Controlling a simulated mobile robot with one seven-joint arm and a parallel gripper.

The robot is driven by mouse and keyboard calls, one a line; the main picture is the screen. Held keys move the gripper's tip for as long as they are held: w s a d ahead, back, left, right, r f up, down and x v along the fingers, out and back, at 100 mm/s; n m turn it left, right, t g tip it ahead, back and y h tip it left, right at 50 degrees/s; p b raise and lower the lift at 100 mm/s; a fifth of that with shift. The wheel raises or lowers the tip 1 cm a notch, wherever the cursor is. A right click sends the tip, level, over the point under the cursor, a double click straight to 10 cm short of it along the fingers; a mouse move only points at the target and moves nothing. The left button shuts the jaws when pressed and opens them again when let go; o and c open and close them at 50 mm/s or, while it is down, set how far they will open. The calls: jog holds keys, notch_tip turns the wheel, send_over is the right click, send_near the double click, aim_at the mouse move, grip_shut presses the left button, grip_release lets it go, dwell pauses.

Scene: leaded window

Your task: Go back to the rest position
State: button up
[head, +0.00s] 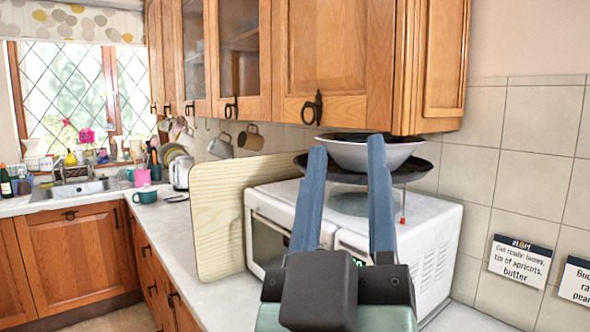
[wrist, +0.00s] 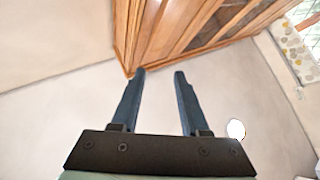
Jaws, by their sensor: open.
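My gripper (head: 346,160) is raised in the middle of the head view, in front of the white microwave (head: 432,245) and a white bowl (head: 372,154). Its two blue-grey fingers point upward and stand apart, with nothing held between them. In the wrist view my gripper (wrist: 158,75) is also open and empty. Beyond its fingertips the wrist view shows a pale plain surface and the edge of the wooden cabinets (wrist: 165,30).
Wooden wall cabinets (head: 335,65) hang above the counter. A wooden board (head: 215,220) leans against the microwave's left side. The bowl sits over a dark pan (head: 425,170) above the microwave. Mugs hang behind. A teal pot (head: 146,195) and sink (head: 78,187) lie farther left.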

jog(key=s+a+r+m+t+y, duration=0.1)
jog(key=s+a+r+t+y, duration=0.1)
jog(key=r, duration=0.4)
jog(key=shift+s+a+r+y, duration=0.2)
jog(key=shift+s+a+y, duration=0.75)
jog(key=shift+y, duration=0.25)
jog(key=shift+w+r, duration=0.1)
